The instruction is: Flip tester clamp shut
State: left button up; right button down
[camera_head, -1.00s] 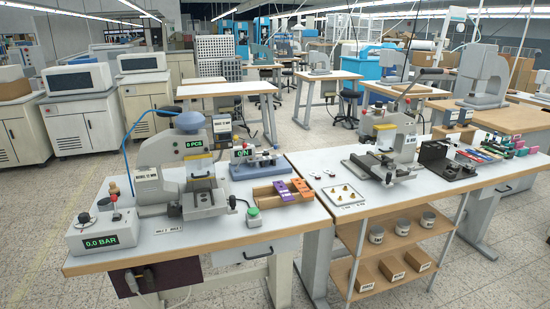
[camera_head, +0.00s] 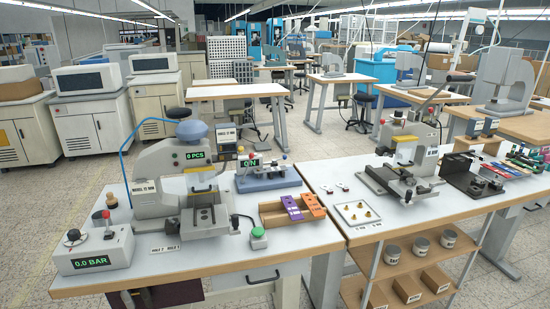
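The tester (camera_head: 264,182) is a small blue-grey unit with a green "0 N" display, at the back right of the left bench, behind the wooden tray. Small metal fittings and a dark-tipped part stand on its top. They are too small for me to tell the clamp's lever or whether it is open or shut. Neither of my grippers is in view.
The stamping press (camera_head: 186,185) stands left of the tester, with a "0.0 BAR" control box (camera_head: 92,250) at front left. The wooden tray (camera_head: 272,216) holds purple and orange pieces. A green button box (camera_head: 258,238) stands near the front. The right bench (camera_head: 400,222) adjoins.

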aim_at(284, 156)
jog(key=i+l+u, duration=0.45)
jog(key=i, duration=0.15)
jog(key=i+l+u, duration=0.4)
jog(key=i+l, duration=0.15)
